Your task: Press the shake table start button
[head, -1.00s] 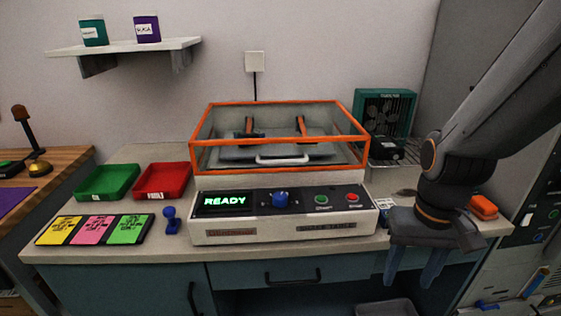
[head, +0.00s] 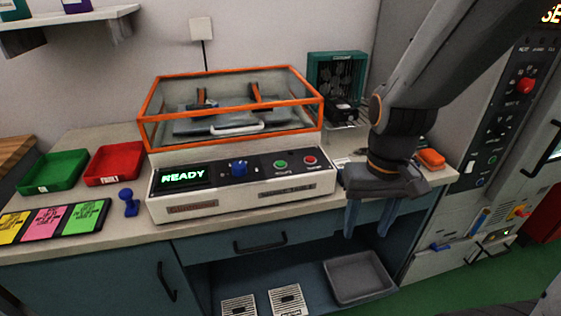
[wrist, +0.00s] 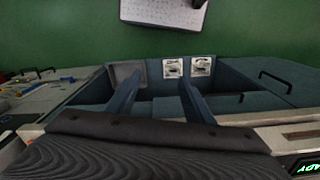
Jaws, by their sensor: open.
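The shake table (head: 240,191) stands on the counter, a white box with a front panel. Its display (head: 182,176) reads READY in green. A blue knob (head: 238,168) sits mid-panel. To its right are a green button (head: 281,164) and a red button (head: 310,160); their small labels are too blurred to read. An orange-framed clear enclosure (head: 232,108) with its lid down is behind the panel. My gripper (head: 368,220) is open and empty, pointing down in front of the counter edge, right of the buttons and apart from them. Its fingers (wrist: 158,100) show in the wrist view.
Green (head: 52,171) and red (head: 115,162) trays, a small blue object (head: 128,203) and coloured cards (head: 52,221) lie to the left. A teal fan unit (head: 337,80) and an orange item (head: 430,159) are at right. A grey bin (head: 358,278) sits below the counter.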

